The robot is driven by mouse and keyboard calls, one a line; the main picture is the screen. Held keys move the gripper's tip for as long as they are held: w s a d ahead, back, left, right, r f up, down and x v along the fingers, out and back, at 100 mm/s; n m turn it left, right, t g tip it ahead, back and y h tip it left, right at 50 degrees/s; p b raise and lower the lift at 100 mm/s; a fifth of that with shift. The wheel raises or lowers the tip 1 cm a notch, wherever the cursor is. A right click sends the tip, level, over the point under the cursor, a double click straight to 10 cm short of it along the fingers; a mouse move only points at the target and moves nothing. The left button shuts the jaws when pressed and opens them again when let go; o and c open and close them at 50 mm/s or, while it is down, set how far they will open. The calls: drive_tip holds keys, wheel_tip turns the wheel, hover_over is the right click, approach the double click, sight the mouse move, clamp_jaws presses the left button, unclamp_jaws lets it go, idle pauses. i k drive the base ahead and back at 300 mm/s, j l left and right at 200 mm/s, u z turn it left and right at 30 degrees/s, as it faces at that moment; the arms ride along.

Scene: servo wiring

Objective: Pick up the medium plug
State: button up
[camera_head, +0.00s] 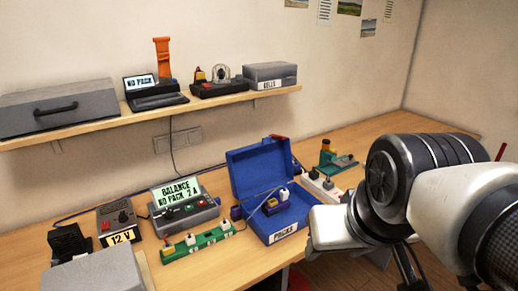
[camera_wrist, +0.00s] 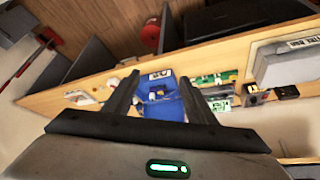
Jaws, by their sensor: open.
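In the head view a green strip (camera_head: 202,244) lies on the bench and carries several small plugs, among them a white-topped one (camera_head: 190,240) and another near its right end (camera_head: 225,227). Inside the open blue case (camera_head: 246,205) sits a blue pack with a white-topped piece (camera_head: 283,195). I cannot tell which plug is the medium one. My gripper (camera_wrist: 160,80) is open and empty in the wrist view, its two fingers framing the blue case (camera_wrist: 158,110) from a distance. In the head view my arm hides its fingertips.
A grey balance charger (camera_head: 184,210) and a 12 V supply (camera_head: 118,222) stand left of the case. A white power strip (camera_head: 318,186) and a green-based device (camera_head: 332,160) stand right of it. A shelf (camera_head: 150,114) runs above the bench. Bare bench (camera_head: 228,262) shows in front.

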sight(284, 193)
drive_tip(key=u, duration=0.75)
drive_tip(key=i+l+u, duration=0.1)
drive_tip(key=l+u, duration=0.55)
drive_tip(key=i+l, duration=0.1)
drive_tip(key=l, duration=0.4)
drive_tip(key=i+l, duration=0.1)
drive_tip(key=l, duration=0.85)
drive_tip(key=i, duration=0.05)
